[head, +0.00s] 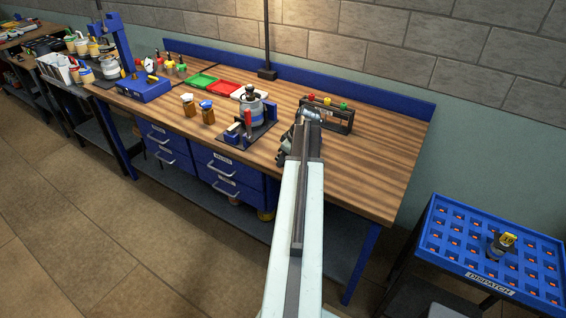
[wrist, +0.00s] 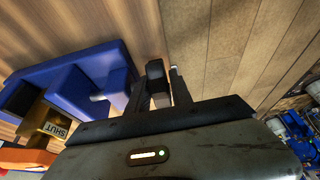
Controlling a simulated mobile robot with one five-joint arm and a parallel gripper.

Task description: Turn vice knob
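A blue vice-like fixture (head: 231,136) stands on a dark plate near the bench's front edge in the head view, with a red-handled part and a grey cylinder by it. In the wrist view a blue body (wrist: 85,75) fills the left side, beside a brass-coloured block marked SHUT (wrist: 54,124). A small pale metal part (wrist: 98,98) shows at the blue body's near side; I cannot tell if it is the knob. My gripper (head: 303,122) is over the bench, right of the fixture. In the wrist view my gripper (wrist: 157,88) shows dark fingers around a dark block, which I cannot identify.
A dark crate with coloured tops (head: 330,118) stands just right of my gripper. A blue dispatch rack (head: 449,247) is at right. The bench's right end (head: 381,170) is clear.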

